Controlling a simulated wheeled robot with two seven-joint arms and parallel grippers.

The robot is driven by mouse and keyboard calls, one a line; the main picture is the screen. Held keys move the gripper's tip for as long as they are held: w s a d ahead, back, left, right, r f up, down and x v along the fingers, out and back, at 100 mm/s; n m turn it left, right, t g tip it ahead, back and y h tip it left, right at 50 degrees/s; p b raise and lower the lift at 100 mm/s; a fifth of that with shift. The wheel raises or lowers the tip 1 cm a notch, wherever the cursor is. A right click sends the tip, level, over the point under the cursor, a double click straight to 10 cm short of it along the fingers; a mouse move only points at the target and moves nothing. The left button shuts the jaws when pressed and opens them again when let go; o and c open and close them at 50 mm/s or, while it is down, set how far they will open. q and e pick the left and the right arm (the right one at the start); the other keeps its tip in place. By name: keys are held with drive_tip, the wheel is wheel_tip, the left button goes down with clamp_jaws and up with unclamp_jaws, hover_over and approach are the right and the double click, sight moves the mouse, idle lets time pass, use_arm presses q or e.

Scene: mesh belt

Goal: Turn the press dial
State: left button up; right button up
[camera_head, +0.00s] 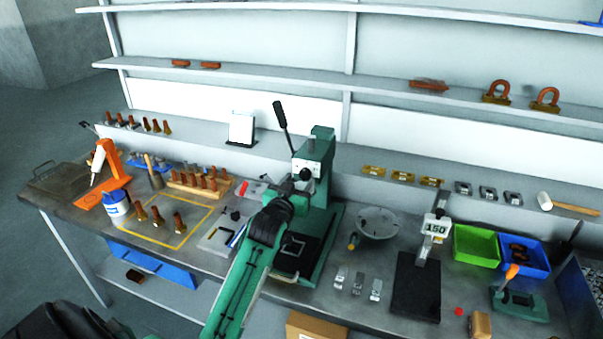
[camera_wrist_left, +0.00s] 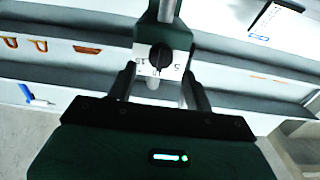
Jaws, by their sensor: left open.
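The green press (camera_head: 322,150) stands upright on the bench, with its black lever raised toward the back left. Its dial (camera_head: 304,172) is a black knob on a white marked plate on the front of the press head. In the left wrist view the dial (camera_wrist_left: 160,58) faces me, with numbers along the lower part of its plate. My left gripper (camera_head: 296,184) is at the front of the press head, just below the dial. In the left wrist view its open fingers (camera_wrist_left: 160,78) are at either side of the plate's lower part. I cannot tell whether they touch it. My right gripper is out of view.
A round grey plate (camera_head: 377,223) and a black stand marked 150 (camera_head: 416,285) are right of the press. Green (camera_head: 476,247) and blue (camera_head: 524,255) bins stand farther right. An orange stand (camera_head: 108,170) and a white tub (camera_head: 117,207) are at left. Shelves run behind.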

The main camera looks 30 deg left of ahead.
sight(305, 175)
use_arm(q)
drive_tip(key=shift+x, duration=1.1)
drive_tip(key=shift+w+a+p, duration=0.1)
drive_tip(key=shift+w+p, duration=0.2)
drive_tip(key=shift+w, duration=0.1)
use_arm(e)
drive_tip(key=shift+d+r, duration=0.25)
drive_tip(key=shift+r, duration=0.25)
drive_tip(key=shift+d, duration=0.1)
use_arm(q)
drive_tip(key=c, duration=1)
